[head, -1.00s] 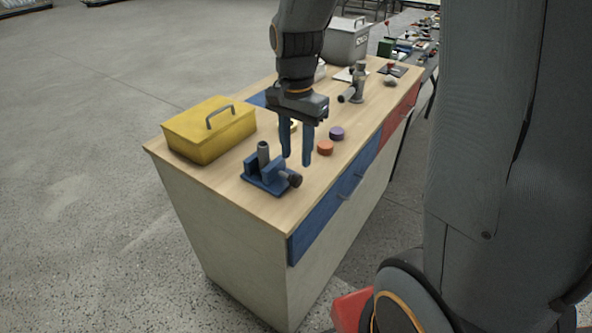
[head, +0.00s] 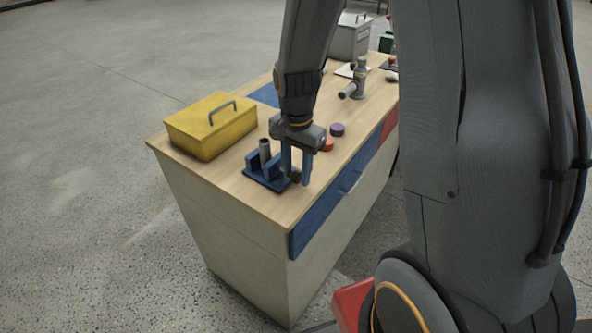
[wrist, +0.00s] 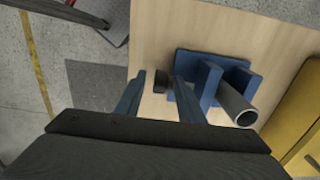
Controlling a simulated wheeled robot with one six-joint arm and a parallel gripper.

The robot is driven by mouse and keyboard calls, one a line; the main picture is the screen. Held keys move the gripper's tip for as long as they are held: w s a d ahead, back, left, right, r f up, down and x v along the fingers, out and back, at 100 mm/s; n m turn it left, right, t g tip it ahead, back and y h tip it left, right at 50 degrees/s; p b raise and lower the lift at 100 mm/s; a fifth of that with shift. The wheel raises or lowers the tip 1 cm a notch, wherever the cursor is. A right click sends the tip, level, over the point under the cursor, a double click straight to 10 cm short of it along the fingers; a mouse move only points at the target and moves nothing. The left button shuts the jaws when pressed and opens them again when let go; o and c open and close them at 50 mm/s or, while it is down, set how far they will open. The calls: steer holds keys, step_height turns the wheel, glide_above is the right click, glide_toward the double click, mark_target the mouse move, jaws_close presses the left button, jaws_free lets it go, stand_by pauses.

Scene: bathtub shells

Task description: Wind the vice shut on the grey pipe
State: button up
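The blue vice (head: 262,186) stands on the near end of the wooden bench top, and it shows in the wrist view (wrist: 183,62). The grey pipe (head: 265,146) stands upright between its jaws; the wrist view shows its open end (wrist: 245,118). I cannot tell whether both jaws touch it. The vice's dark round knob (wrist: 161,79) is on the side facing my gripper. My gripper (wrist: 159,82) is open, pointing down, with a finger on either side of the knob in the wrist view. In the head view my gripper (head: 295,181) partly hides the knob.
A yellow toolbox (head: 210,128) stands on the bench left of the vice. An orange disc (head: 327,145) and a purple disc (head: 337,130) lie behind the gripper. A grey box (head: 350,40) stands farther back. The bench's front edge, with a blue drawer (head: 320,215), is close.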

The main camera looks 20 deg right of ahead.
steer(key=shift+c, duration=0.4)
steer(key=c, duration=0.8)
steer(key=shift+s, duration=0.1)
steer(key=shift+o, duration=0.4)
steer(key=shift+w+d+f+g+y+p, duration=0.1)
steer(key=shift+d+g+y+p, duration=0.1)
steer(key=shift+g+y+p, duration=0.35)
steer(key=shift+w+d+g+y+p, duration=0.1)
steer(key=shift+d+g+y+p, duration=0.2)
steer(key=shift+y, duration=0.35)
steer(key=shift+w+d+f+g+y+b, duration=0.1)
steer(key=shift+g+y+b, duration=0.2)
steer(key=shift+g+y, duration=0.55)
steer(key=shift+w+d+f+g+y+b, duration=0.1)
steer(key=shift+g+y+b, duration=0.2)
steer(key=shift+g+y, duration=0.5)
steer(key=shift+a+y, duration=0.1)
steer(key=shift+y, duration=0.25)
steer(key=o, duration=0.8)
steer(key=shift+s, duration=0.1)
